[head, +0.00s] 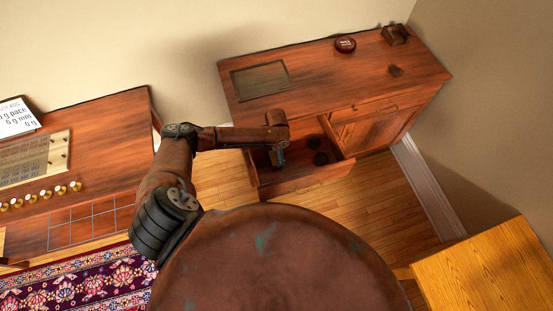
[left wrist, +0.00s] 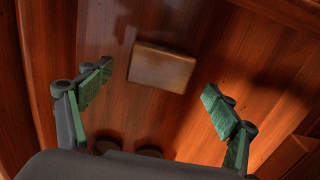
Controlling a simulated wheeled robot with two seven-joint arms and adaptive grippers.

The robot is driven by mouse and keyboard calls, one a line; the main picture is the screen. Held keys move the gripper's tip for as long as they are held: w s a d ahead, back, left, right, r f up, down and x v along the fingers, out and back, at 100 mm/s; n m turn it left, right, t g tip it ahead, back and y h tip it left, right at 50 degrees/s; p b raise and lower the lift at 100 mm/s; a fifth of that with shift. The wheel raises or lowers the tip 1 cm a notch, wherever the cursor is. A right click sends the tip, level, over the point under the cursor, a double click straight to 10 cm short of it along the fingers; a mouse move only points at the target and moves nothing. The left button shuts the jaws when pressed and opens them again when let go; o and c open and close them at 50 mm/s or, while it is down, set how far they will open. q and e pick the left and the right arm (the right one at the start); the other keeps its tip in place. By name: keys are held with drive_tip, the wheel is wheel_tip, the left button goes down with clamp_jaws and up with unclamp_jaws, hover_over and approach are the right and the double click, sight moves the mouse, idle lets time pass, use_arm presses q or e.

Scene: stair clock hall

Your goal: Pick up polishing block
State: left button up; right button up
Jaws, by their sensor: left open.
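A tan-brown rectangular block (left wrist: 161,67), which looks like the polishing block, lies on the wooden floor of the open drawer (head: 305,178). In the left wrist view it lies between and beyond the green-padded fingers of my left gripper (left wrist: 156,82), which are spread apart and empty. In the head view my left gripper (head: 278,156) points down into the left part of the drawer, and I cannot make out the block there. I cannot tell how high the fingers are above it. My right gripper does not show.
Two dark round things (head: 320,158) lie in the drawer right of the gripper. The cabinet top (head: 320,82) holds a dark red tin (head: 345,44), a brown wooden holder (head: 395,34) and a small dark piece (head: 395,70). A yellow wooden surface (head: 490,270) stands at lower right.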

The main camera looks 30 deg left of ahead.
sight(276, 157)
use_arm(q)
wheel_tip(276, 157, down, 4)
drive_tip(key=shift+a+r+b, duration=0.1)
drive_tip(key=shift+b, duration=0.2)
drive_tip(key=shift+s, duration=0.1)
drive_tip(key=shift+c, duration=0.5)
drive_tip(key=c, duration=1.2)
wheel_tip(276, 157, up, 10)
drive_tip(key=shift+p, duration=0.9)
